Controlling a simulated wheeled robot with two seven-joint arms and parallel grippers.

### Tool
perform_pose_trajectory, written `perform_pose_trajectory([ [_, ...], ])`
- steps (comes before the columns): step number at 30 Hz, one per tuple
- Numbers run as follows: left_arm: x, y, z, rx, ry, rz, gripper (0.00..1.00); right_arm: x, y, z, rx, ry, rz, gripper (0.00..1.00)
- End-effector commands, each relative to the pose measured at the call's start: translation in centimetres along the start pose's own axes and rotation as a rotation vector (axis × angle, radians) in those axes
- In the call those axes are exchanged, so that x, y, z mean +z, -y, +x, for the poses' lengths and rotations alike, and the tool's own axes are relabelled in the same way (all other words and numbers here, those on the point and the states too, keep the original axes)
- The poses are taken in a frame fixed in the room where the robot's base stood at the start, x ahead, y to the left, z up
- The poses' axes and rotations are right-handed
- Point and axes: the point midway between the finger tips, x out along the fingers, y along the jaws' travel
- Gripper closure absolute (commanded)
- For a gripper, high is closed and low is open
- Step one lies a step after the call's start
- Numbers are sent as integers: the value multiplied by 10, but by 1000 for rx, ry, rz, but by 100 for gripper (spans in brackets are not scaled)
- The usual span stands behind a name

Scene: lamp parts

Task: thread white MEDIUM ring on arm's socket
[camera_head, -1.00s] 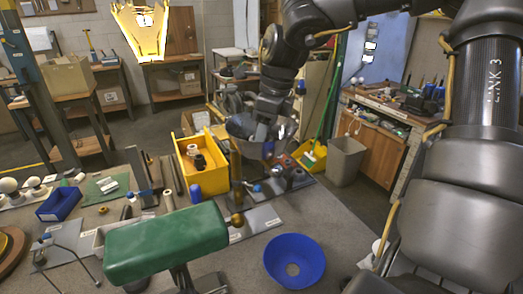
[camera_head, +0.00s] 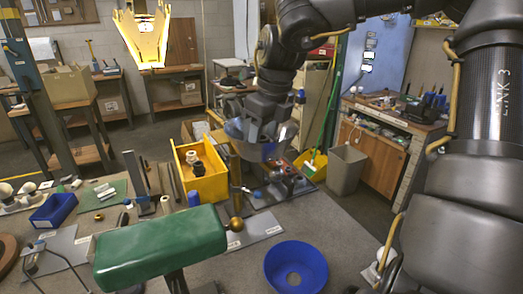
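My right gripper (camera_head: 263,134) hangs down in front of a silver metal bowl-like shade (camera_head: 288,133) near the back right of the table. Its fingers are dark and small against the shade, so I cannot tell whether it holds anything. A small white ring-like part (camera_head: 191,156) is in the yellow bin (camera_head: 212,185), beside a black cylindrical part (camera_head: 198,168). I cannot tell whether it is the medium ring. I cannot clearly make out the arm's socket. My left gripper is not in view.
A green shade (camera_head: 160,245) fills the front left, with a brass ball (camera_head: 236,224) by its right end. A blue bowl (camera_head: 296,268) with a central hole stands at the front. A blue tray (camera_head: 53,210) lies at left.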

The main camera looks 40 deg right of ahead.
Motion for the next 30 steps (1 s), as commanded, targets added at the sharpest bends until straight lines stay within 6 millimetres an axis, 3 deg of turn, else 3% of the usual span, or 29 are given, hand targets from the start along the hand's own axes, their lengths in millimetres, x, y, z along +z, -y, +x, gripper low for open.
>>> perform_pose_trajectory([
  [3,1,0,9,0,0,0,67,-1,0,5,-21,-2,86,81],
  [12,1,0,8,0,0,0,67,0,-2,3,-116,-2,515,81],
  [24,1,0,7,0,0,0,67,0,-3,3,-128,-2,578,81],
  [30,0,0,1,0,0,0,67,1,-4,4,-194,-3,862,81],
])
